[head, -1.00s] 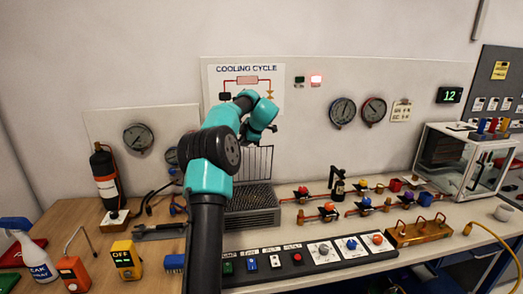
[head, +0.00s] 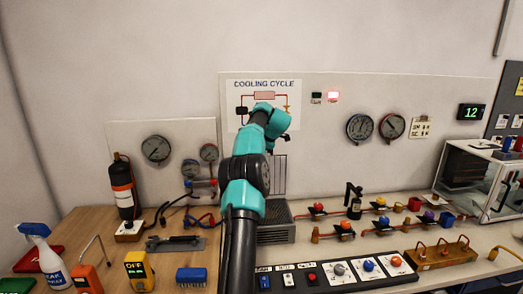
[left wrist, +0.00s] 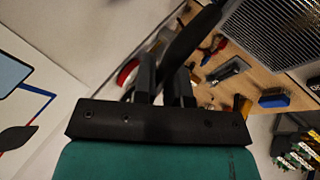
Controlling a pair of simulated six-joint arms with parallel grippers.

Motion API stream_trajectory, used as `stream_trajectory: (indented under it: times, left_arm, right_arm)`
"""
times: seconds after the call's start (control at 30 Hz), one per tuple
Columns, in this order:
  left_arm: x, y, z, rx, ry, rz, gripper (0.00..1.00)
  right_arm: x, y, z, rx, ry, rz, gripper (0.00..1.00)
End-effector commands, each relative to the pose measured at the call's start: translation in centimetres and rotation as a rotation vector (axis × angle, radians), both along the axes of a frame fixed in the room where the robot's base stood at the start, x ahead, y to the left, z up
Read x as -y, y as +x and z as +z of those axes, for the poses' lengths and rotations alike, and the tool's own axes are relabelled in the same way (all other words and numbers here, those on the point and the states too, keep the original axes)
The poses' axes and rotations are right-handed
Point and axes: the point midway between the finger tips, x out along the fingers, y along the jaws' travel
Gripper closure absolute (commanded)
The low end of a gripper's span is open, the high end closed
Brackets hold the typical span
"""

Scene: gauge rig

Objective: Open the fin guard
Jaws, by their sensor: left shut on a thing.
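The fin guard (head: 281,172) is a dark wire grille standing roughly upright at the back of the grey finned unit (head: 278,236) in the head view. My arm covers its left part. My left gripper (head: 286,137) is by the guard's top edge. In the left wrist view the gripper (left wrist: 165,80) is shut on a dark bar, which looks like part of the guard, though the grip is partly hidden. The finned unit (left wrist: 275,30) shows at the upper right there. My right gripper is in neither view.
Copper pipes with coloured valves (head: 345,228) lie to the right, behind a switch panel (head: 335,272). A black-and-red cylinder (head: 123,187), a yellow meter (head: 138,270) and a blue brush (head: 191,276) stand on the left. Gauges hang on the back wall.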

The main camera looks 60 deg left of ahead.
Motion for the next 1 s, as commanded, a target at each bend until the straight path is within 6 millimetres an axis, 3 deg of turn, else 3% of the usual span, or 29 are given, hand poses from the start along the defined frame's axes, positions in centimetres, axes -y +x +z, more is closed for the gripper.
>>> stream_trajectory:
  times: [0.1,0.13,0.37,1.0]
  left_arm:
    - [0.00,-0.01,-0.03,0.000,0.000,0.000,1.00]
    - [0.00,-0.01,-0.03,0.000,0.000,0.000,0.85]
    - [0.02,0.00,-0.13,-0.002,-0.002,0.000,0.63]
    - [0.36,0.18,-0.19,-0.006,-0.009,-0.001,0.62]
  right_arm:
    - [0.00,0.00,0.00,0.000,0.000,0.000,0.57]
    - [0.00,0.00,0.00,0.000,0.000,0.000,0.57]
    - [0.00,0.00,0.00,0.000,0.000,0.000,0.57]
    - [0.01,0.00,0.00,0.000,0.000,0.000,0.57]
